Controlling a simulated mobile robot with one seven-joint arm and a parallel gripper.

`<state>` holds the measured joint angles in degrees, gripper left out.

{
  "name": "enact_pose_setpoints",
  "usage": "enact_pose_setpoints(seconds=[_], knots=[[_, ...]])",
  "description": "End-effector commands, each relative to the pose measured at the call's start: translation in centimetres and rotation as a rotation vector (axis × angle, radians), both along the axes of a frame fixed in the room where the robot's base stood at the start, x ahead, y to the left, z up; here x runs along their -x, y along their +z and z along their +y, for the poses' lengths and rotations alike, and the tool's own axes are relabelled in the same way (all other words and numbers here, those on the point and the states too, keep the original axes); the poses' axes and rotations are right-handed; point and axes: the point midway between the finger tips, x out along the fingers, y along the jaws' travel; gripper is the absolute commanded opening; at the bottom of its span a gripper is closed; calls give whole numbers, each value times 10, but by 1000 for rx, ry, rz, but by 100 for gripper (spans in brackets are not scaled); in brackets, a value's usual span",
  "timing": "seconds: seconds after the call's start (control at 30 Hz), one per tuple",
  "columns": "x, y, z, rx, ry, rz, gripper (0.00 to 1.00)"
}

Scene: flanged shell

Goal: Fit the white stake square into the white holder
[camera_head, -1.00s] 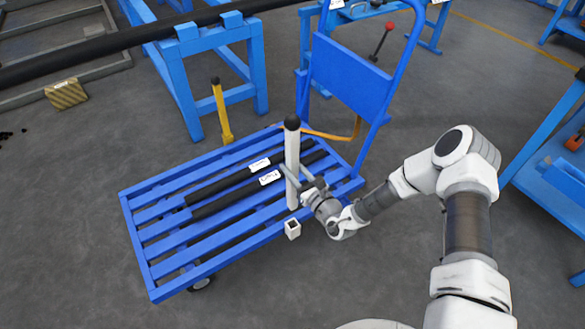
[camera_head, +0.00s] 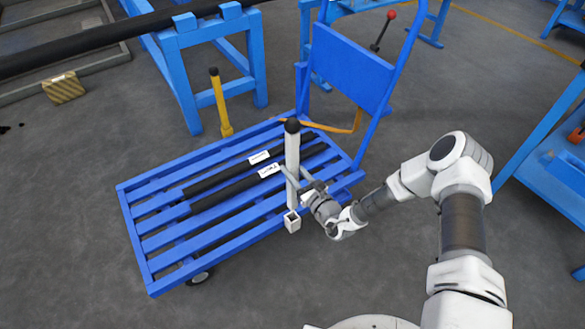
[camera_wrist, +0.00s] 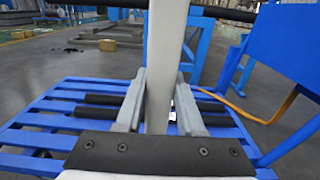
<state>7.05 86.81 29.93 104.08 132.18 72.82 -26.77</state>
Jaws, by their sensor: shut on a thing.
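The white stake (camera_head: 292,150) stands upright with a black cap on top. My gripper (camera_head: 296,177) is shut on its shaft, below the middle. In the wrist view the stake (camera_wrist: 166,55) rises between the two grey fingers of my gripper (camera_wrist: 160,100). The white holder (camera_head: 292,223) is a small square socket on the near long edge of the blue cart. The stake's lower end is at the holder's top, roughly in line with it. I cannot tell whether the end is inside the opening or just above or in front of it. The holder is hidden in the wrist view.
The blue slatted cart (camera_head: 158,236) carries two black bars (camera_head: 232,192) with white labels. Its upright blue panel (camera_head: 350,68) stands to the right of the stake. A yellow post (camera_head: 220,105) with a black top stands behind the cart. Open floor lies in front.

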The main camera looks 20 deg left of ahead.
Motion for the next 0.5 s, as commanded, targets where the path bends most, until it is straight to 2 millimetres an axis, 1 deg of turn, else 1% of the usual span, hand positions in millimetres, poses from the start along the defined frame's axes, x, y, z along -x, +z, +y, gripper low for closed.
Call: enact_pose_setpoints(seconds=[0.17,0.5], knots=[[0,-12,0,-2,0,-3,0],[0,-44,0,-2,0,-2,0]])
